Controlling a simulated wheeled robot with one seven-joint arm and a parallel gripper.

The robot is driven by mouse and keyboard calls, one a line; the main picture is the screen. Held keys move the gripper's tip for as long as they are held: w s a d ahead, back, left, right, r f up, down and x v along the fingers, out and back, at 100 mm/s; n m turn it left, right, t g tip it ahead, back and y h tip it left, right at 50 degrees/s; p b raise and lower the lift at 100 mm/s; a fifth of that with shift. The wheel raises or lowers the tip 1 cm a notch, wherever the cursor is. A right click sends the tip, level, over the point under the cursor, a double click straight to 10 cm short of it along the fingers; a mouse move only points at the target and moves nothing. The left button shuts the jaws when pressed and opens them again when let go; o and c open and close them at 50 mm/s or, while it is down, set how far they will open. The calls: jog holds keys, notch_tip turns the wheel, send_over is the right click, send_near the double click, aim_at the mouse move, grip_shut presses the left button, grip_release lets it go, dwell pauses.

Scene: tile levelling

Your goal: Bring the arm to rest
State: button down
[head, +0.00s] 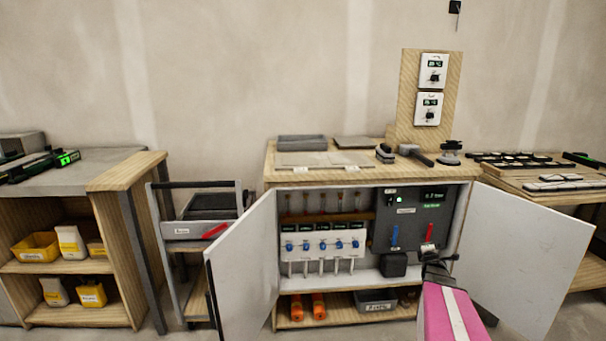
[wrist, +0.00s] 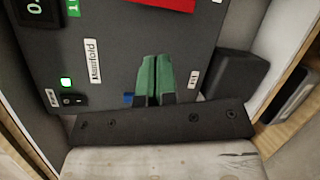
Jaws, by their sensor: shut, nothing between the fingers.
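My gripper (head: 436,262) is in front of the open cabinet, at the lower right of the dark grey control panel (head: 408,212). In the wrist view its two green-tipped fingers (wrist: 156,62) are pressed together with nothing between them. Behind them is the panel (wrist: 115,40), with a "Manifold" label, a lit green light and a black switch (wrist: 74,100). A red part (wrist: 165,4) shows at the top edge. In the head view the panel carries a blue lever (head: 394,236) and a red lever (head: 430,233). Whether the fingers touch the panel I cannot tell.
The cabinet's left door (head: 242,265) and right door (head: 535,250) stand open around my arm. A black box (head: 393,266) sits below the panel. Blue-knobbed valves (head: 323,243) are to the left. Tools lie on the worktop (head: 290,176) above.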

jog(key=s+a+f+m+g+y, duration=0.1)
jog(key=s+a+m+g, duration=0.45)
jog(key=a, duration=0.45)
jog(key=s+a+f+m+g+y, duration=0.1)
jog(key=s+a+m+g, duration=0.3)
jog(key=s+a+m, duration=0.45)
jog(key=s+a+r+m+g+y, duration=0.1)
jog(key=s+a+m+g, duration=0.4)
jog(key=s+a, duration=0.8)
jog(key=a+g+y, duration=0.1)
jog(key=a+g, duration=0.1)
jog(key=a, duration=0.2)
jog(key=shift+s+r+y, duration=0.4)
jog(key=shift+d, duration=0.1)
